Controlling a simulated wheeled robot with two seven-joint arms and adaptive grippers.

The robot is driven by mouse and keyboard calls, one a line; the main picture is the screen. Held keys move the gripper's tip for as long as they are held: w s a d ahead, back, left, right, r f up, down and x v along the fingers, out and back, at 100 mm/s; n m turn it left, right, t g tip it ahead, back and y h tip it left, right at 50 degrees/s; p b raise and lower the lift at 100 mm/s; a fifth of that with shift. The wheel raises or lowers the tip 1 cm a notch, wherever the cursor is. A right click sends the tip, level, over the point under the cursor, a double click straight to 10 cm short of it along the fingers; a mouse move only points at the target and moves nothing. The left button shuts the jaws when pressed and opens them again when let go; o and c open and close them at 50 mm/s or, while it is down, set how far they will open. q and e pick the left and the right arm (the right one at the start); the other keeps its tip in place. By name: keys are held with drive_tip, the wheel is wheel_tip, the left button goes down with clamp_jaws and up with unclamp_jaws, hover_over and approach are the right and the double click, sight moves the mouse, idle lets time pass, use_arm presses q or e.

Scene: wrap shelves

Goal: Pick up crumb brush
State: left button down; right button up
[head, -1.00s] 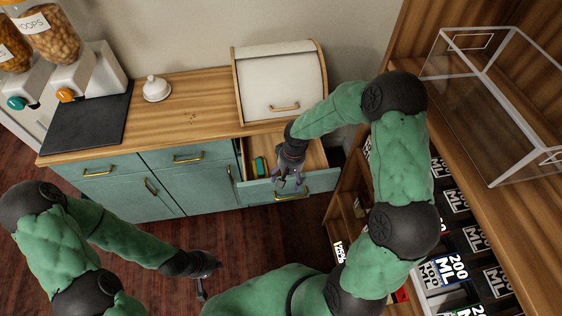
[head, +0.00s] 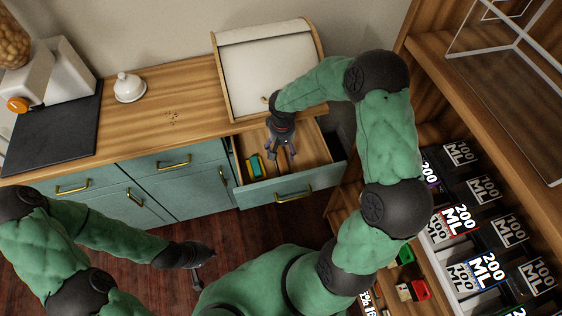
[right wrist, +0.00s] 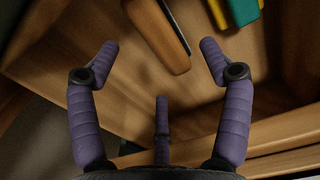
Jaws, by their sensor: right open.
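The likely crumb brush, a rounded wooden piece with a dark strip along one side (right wrist: 160,32), lies in the open drawer (head: 294,190). In the right wrist view it sits at the top centre, between and beyond the fingertips; I cannot make it out clearly in the head view. My right gripper (head: 281,153) is over the drawer with its fingers spread and empty, as the right wrist view (right wrist: 158,60) also shows. My left gripper (head: 201,270) hangs low over the floor; its finger state is unclear.
A teal and yellow block (head: 255,166) lies in the drawer's left part. A bread box (head: 262,70) stands on the counter (head: 185,95) behind the drawer, with a white lidded dish (head: 129,88) to its left. A wooden shelf (head: 500,95) with labelled boxes bounds the right.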

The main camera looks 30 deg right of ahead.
sight(284, 158)
wheel_tip(284, 158, down, 2)
drive_tip(key=shift+w, duration=0.1)
drive_tip(key=shift+s+d+f+b, duration=0.1)
drive_tip(key=shift+s+f+b, duration=0.1)
drive_tip(key=shift+f+b, duration=0.3)
drive_tip(key=f, duration=0.2)
drive_tip(key=f+b, duration=0.1)
drive_tip(key=f, duration=0.1)
drive_tip(key=shift+s+d, duration=0.1)
drive_tip(key=shift+d, duration=0.1)
drive_tip(key=c, duration=1.3)
